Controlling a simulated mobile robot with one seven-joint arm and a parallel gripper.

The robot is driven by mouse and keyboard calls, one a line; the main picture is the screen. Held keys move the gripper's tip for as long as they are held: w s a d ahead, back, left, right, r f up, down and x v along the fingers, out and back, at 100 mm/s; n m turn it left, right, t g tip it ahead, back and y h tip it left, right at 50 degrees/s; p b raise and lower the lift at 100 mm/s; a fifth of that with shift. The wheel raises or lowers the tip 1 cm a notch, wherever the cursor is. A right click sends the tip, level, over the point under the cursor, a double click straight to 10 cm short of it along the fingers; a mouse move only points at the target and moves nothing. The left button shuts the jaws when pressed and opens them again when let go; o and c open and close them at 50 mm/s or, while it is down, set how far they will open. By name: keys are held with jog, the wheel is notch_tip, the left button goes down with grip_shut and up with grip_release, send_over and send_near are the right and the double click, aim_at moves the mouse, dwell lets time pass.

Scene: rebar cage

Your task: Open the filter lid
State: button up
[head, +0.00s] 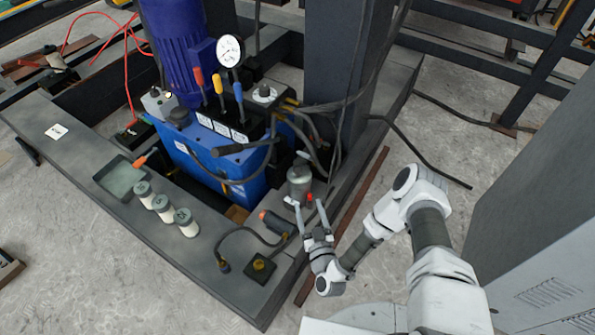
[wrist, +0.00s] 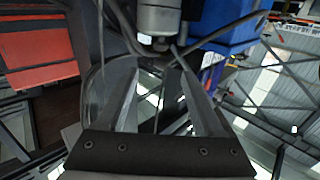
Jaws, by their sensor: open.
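A small grey cylindrical canister (head: 300,180), which looks like the filter, stands at the right front corner of the blue hydraulic unit. Its darker top part (head: 300,168) looks like a lid and sits on it. In the wrist view the canister (wrist: 158,20) is at the top centre, cut off by the frame edge, so its top is hidden there. My gripper (head: 308,203) is open and empty, just below and in front of the canister. In the wrist view its two fingers (wrist: 157,72) point toward the canister's lower end. I cannot tell whether they touch it.
The blue unit (head: 205,170) carries a purple motor (head: 172,45), a gauge (head: 229,51) and coloured levers. Black hoses (head: 330,105) run close beside the canister. A grey cabinet (head: 545,230) stands at the right.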

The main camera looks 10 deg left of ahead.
aim_at(298, 173)
jog(key=b+x, duration=0.4)
jog(key=x, duration=1.1)
jog(key=shift+w+a, duration=0.1)
jog(key=shift+w, duration=0.1)
grip_shut()
dwell(0.7)
